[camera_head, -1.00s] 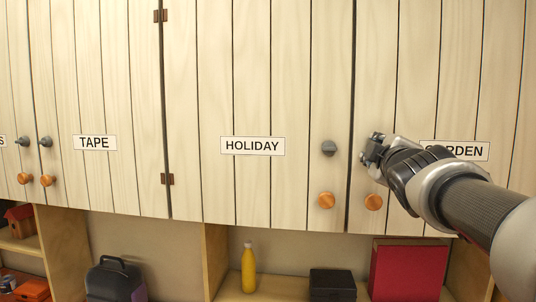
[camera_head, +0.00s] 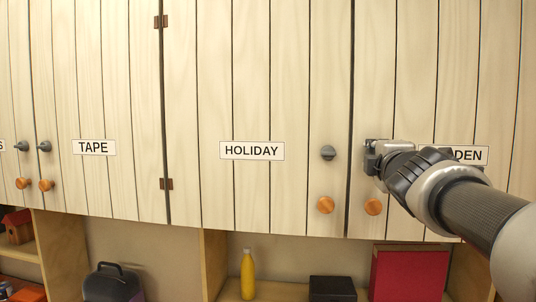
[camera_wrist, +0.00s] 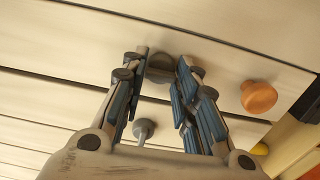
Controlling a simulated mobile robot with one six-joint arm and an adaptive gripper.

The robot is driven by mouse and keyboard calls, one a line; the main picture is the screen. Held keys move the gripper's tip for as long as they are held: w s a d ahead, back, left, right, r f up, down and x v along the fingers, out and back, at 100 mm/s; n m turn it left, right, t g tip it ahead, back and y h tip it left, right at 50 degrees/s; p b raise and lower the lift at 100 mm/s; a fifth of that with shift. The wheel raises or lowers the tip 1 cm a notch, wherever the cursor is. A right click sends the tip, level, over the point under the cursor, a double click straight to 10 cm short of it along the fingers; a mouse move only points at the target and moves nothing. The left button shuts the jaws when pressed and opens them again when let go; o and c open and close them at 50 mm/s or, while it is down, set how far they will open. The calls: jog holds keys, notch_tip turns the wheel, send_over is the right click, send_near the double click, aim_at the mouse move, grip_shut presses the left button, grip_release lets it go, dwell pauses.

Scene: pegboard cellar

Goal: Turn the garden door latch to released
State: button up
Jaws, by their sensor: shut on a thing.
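The garden door (camera_head: 425,60) is the pale plank door at the right in the head view, its label (camera_head: 469,155) partly covered by my arm. My gripper (camera_head: 374,150) is at this door's left edge, above its orange knob (camera_head: 373,207), and hides the latch in the head view. In the wrist view, the grey latch (camera_wrist: 160,68) sits between the fingertips of my gripper (camera_wrist: 163,70), which is shut on it. The latch's exact angle is hard to tell behind the fingers.
The holiday door (camera_head: 290,90) is shut beside it, with a grey latch (camera_head: 328,153) and orange knob (camera_head: 325,205) close left of my gripper. Below are a yellow bottle (camera_head: 248,275), a black box (camera_head: 332,289) and a red box (camera_head: 408,273).

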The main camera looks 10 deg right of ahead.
jog(key=o, duration=1.1)
jog(key=shift+c, duration=0.2)
jog(key=v, duration=0.7)
jog(key=shift+s, duration=0.3)
jog(key=shift+w+a, duration=0.1)
